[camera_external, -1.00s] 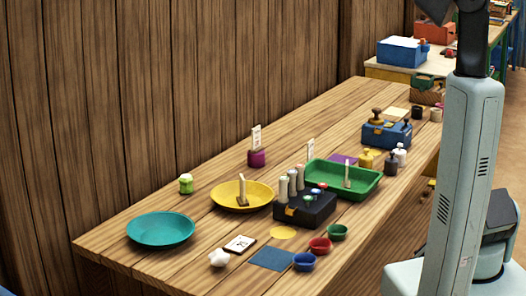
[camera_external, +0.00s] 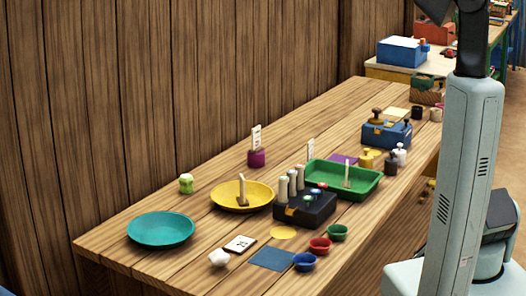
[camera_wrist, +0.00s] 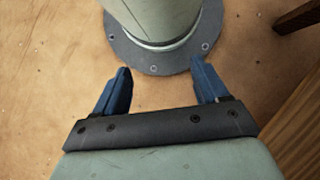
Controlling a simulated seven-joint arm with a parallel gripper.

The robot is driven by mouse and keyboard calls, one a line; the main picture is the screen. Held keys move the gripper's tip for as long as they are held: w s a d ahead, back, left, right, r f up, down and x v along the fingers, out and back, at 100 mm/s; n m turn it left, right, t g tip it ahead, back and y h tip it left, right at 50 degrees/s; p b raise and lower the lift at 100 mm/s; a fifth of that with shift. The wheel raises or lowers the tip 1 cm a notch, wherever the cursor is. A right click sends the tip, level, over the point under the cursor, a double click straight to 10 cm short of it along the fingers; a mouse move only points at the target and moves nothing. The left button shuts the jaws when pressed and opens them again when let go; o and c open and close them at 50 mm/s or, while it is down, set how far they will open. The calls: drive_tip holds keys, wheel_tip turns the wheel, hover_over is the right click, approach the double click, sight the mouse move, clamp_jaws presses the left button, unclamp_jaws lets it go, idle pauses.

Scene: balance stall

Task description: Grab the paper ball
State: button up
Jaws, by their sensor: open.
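The paper ball (camera_external: 219,258) is a small white crumpled lump on the near left part of the wooden table, beside a white card with dark marks. The external view does not show the gripper, and the wrist view does not show the ball.
Near the ball are the white card (camera_external: 240,244), a blue square (camera_external: 271,258), a blue bowl (camera_external: 305,262) and a teal plate (camera_external: 160,230). A yellow plate (camera_external: 228,204), a black box with pegs (camera_external: 304,212) and a green tray (camera_external: 362,184) stand farther back. The front left table corner is bare.

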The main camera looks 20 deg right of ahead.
drive_tip(key=shift+o, duration=0.9)
drive_tip(key=shift+w, duration=0.1)
